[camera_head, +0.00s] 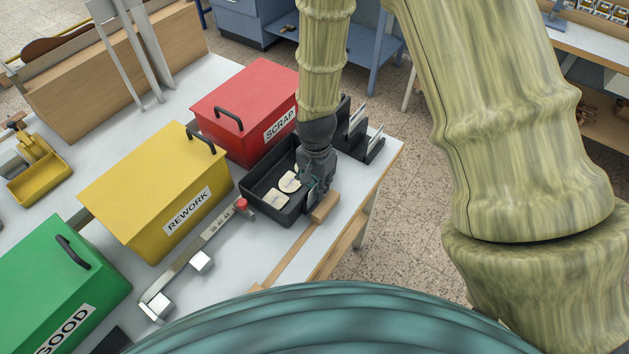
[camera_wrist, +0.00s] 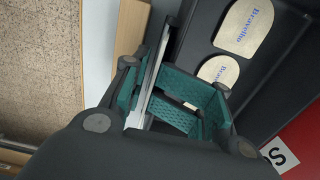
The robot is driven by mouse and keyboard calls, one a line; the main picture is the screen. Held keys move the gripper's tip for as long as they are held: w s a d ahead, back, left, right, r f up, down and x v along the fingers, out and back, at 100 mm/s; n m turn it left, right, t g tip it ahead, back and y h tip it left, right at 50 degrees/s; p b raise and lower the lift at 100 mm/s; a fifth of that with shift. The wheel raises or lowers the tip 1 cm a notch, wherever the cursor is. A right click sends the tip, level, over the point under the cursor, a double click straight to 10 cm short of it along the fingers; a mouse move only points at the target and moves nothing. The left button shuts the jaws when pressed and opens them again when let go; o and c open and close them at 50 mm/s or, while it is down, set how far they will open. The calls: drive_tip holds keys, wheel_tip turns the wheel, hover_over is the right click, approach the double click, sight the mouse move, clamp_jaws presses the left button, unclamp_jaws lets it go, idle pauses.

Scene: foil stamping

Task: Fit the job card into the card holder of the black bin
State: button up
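The black bin (camera_head: 263,207) stands open-topped at the table's right side; in the wrist view its dark floor (camera_wrist: 197,68) fills the upper right. My gripper (camera_head: 317,190) points down at the bin's right-hand wall. In the wrist view my gripper (camera_wrist: 165,98) shows teal pads spread apart, with the inner face of the right pad visible. A thin pale upright strip (camera_wrist: 150,75) stands between the pads, close to the left one. I cannot tell whether it is the job card or part of the card holder. My gripper hides the holder area in the head view.
Cream labelled pieces (camera_head: 289,182) lie in the bin. A wooden block (camera_head: 325,207) sits just outside it. Red SCRAP (camera_head: 250,100), yellow REWORK (camera_head: 160,190) and green GOOD (camera_head: 60,290) boxes line the table. A black rack (camera_head: 373,150) stands behind my gripper.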

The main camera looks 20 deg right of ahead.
drive_tip(key=shift+s+r, duration=0.5)
drive_tip(key=shift+w+a+f, duration=0.1)
drive_tip(key=shift+w+f, duration=0.05)
drive_tip(key=shift+w, duration=0.25)
drive_tip(key=shift+s, duration=0.1)
drive_tip(key=shift+r+p, duration=0.3)
drive_tip(key=shift+r, duration=0.35)
wheel_tip(320, 180, up, 12)
drive_tip(key=b, duration=0.3)
drive_tip(key=shift+f, duration=0.15)
